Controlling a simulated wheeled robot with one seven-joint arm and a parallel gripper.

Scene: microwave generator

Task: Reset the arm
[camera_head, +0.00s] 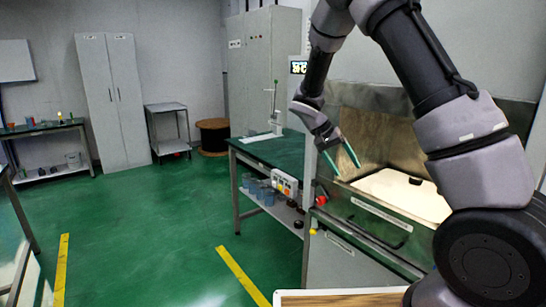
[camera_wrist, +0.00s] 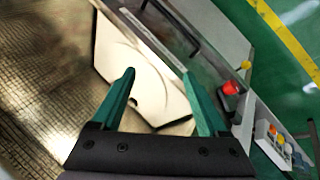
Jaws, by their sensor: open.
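My gripper (camera_head: 340,158) is raised in front of the open chamber of a metal machine, its green fingers apart and pointing down. It also shows in the wrist view (camera_wrist: 168,95), open, with nothing between the fingers. My arm bends in from the right side of the head view. The machine (camera_head: 375,218) has a pale plate (camera_head: 400,190) inside, with a small dark knob on top. In the wrist view the pale plate (camera_wrist: 150,85) lies beyond the fingers. A red button (camera_head: 321,201) sits at the machine's left front corner.
A green-topped table (camera_head: 265,150) with a stand on it is left of the machine. A control box with coloured buttons (camera_head: 285,183) and blue containers are on its lower shelf. The green floor (camera_head: 150,220) at left is clear. A wooden-edged surface (camera_head: 340,298) is at the bottom.

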